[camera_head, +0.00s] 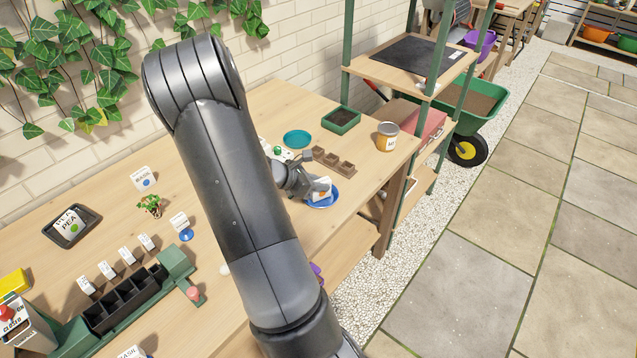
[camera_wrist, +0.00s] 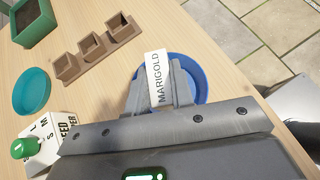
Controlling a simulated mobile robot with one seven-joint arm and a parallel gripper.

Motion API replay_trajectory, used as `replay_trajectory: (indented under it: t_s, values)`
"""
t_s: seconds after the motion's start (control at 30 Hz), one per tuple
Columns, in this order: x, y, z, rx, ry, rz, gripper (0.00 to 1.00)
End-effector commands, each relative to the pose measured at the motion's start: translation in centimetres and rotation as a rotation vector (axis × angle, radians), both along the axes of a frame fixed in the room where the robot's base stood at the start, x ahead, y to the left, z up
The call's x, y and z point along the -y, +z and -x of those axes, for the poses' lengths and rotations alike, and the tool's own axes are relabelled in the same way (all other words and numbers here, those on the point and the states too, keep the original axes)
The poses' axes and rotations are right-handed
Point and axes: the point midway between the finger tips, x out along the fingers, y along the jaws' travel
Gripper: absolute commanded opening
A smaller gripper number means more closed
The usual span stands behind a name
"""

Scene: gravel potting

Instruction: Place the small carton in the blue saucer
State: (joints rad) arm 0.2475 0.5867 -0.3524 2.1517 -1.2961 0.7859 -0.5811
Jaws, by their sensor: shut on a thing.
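The small carton, white with the word MARIGOLD in the wrist view (camera_wrist: 157,77), is between the two fingers of my gripper (camera_wrist: 158,92). In the head view the carton (camera_head: 321,187) shows white with an orange patch, at the tip of my gripper (camera_head: 308,186). The blue saucer (camera_head: 333,202) lies under and around the carton near the table's front edge. In the wrist view the saucer (camera_wrist: 203,79) shows mostly right of the carton, partly hidden by the fingers. I cannot tell whether the carton touches the saucer.
A teal saucer (camera_head: 297,139), a brown row of pots (camera_head: 334,161), a green planter (camera_head: 341,119) and a tan can (camera_head: 387,136) stand nearby. A white box with a green knob (camera_wrist: 38,146) is close to my gripper. My arm hides the middle of the table.

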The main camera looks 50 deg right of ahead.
Motion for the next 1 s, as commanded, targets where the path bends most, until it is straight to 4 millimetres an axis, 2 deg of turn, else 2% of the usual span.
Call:
replay_trajectory:
  t_s: [0.07, 0.1, 0.33, 0.67, 0.77, 1.0]
  values:
    - [0.0, -0.3, 0.0, -0.002, 0.000, -0.001, 0.00]
    - [0.0, -0.2, 0.0, -0.001, 0.001, 0.000, 0.24]
    - [0.0, -0.2, 0.0, -0.001, 0.001, 0.000, 0.42]
    - [0.0, 0.2, 0.0, 0.001, 0.000, 0.001, 0.43]
    - [-1.1, 0.9, -0.5, 0.002, 0.002, 0.001, 0.43]
    - [-5.0, 3.9, -2.2, 0.004, 0.003, 0.001, 0.43]
